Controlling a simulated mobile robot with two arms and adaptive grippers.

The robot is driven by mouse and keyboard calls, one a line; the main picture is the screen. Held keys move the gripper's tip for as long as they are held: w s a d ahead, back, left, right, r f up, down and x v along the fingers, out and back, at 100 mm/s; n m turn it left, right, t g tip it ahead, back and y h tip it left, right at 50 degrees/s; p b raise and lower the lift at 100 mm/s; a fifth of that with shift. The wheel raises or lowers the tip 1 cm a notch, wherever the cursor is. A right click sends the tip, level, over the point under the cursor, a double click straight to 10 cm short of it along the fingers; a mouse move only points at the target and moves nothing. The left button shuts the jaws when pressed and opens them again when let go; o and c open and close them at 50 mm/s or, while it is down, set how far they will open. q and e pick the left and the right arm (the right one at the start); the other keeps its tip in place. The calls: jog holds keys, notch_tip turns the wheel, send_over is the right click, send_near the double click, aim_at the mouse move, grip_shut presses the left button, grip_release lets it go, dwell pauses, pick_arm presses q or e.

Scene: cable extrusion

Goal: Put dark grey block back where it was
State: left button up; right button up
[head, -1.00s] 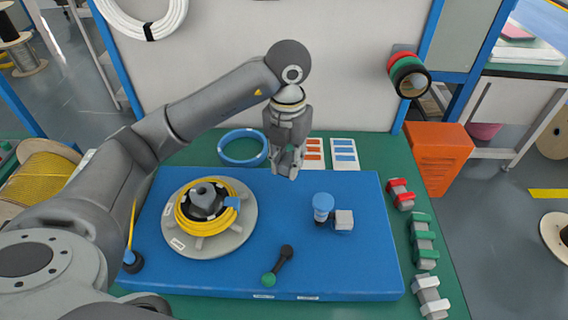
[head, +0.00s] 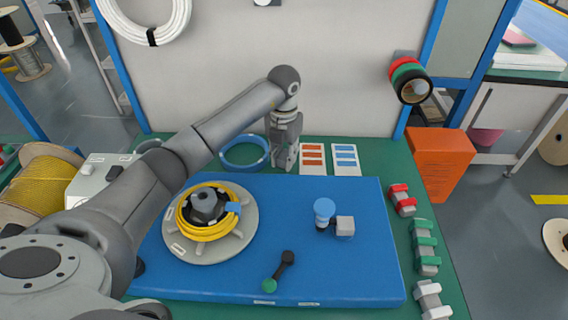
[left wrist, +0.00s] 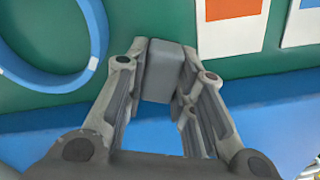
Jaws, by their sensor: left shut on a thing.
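My left gripper (head: 286,163) is at the back of the green table, just behind the blue mat's far edge. It stands between the blue ring (head: 244,150) and the orange-marked card (head: 312,158). In the left wrist view its fingers (left wrist: 162,95) are shut on the dark grey block (left wrist: 163,70), with green table and the blue mat edge behind it. In the head view the block is hard to tell apart from the grey fingers. I cannot tell whether the block touches the table. My right gripper is not in view.
The blue mat (head: 330,270) bears a yellow cable reel (head: 205,212), a blue-topped piece beside a light grey block (head: 345,226), and a green-ended dark piece (head: 279,271). Red, green and white clamps line the right. An orange bin (head: 440,160) stands at the back right.

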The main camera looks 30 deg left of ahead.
aim_at(284, 155)
pick_arm(q)
jog(key=shift+f, duration=1.5)
jog(key=shift+f, duration=0.1)
jog(key=o, duration=1)
notch_tip(284, 155, up, 12)
jog(key=shift+r, duration=0.15)
